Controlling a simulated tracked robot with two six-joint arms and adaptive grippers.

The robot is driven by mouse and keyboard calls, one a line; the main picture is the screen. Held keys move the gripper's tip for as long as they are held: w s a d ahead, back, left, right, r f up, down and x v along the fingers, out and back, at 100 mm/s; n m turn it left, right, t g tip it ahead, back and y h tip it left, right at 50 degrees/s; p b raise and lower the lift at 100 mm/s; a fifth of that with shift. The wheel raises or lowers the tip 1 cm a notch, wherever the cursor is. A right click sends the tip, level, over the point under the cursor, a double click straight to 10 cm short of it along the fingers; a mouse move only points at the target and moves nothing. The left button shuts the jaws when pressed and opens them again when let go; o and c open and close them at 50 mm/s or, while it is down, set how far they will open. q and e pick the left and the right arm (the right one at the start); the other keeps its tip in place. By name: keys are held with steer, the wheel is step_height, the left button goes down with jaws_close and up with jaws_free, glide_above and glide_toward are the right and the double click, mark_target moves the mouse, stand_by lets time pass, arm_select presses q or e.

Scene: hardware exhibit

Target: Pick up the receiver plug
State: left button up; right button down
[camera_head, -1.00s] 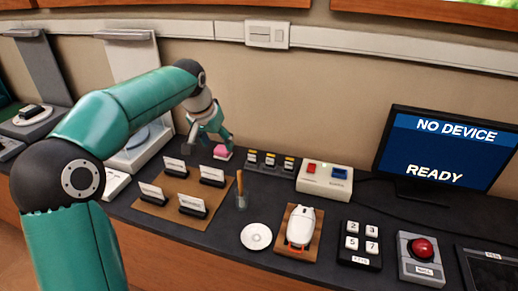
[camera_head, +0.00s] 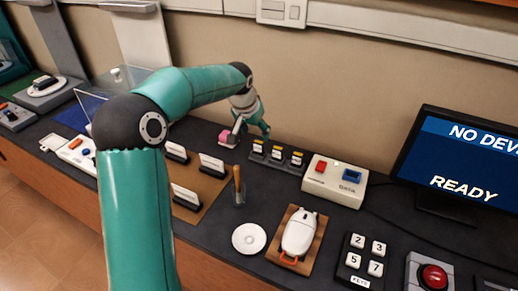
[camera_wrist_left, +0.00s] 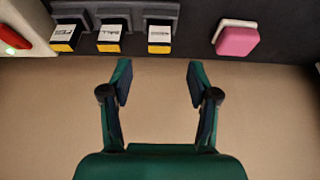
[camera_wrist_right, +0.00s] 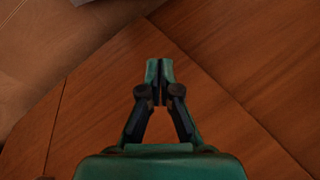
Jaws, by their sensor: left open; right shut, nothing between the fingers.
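Three small black plugs with yellow ends and white labels stand in a grey rack on the dark counter, as the head view shows at the middle plug (camera_head: 276,155). In the left wrist view they line the top edge, with the middle one (camera_wrist_left: 109,37) between two others. The labels are too small to read, so I cannot tell which is the receiver plug. My left gripper (camera_head: 252,130) is open and empty, behind and just left of the rack; its fingers also show in the left wrist view (camera_wrist_left: 160,82). My right gripper (camera_wrist_right: 159,72) is shut and empty, seen only in its wrist view.
A pink block (camera_head: 229,137) on a white base is close left of the left gripper. A cream box (camera_head: 333,183) with red and blue buttons stands right of the rack.

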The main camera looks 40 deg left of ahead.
mark_target(258, 143)
arm_select(q)
steer(key=shift+p+x, duration=0.3)
steer(key=shift+x, duration=3.4)
steer(key=shift+s+d, duration=0.15)
steer(key=shift+s, duration=0.05)
steer(key=c, duration=0.9)
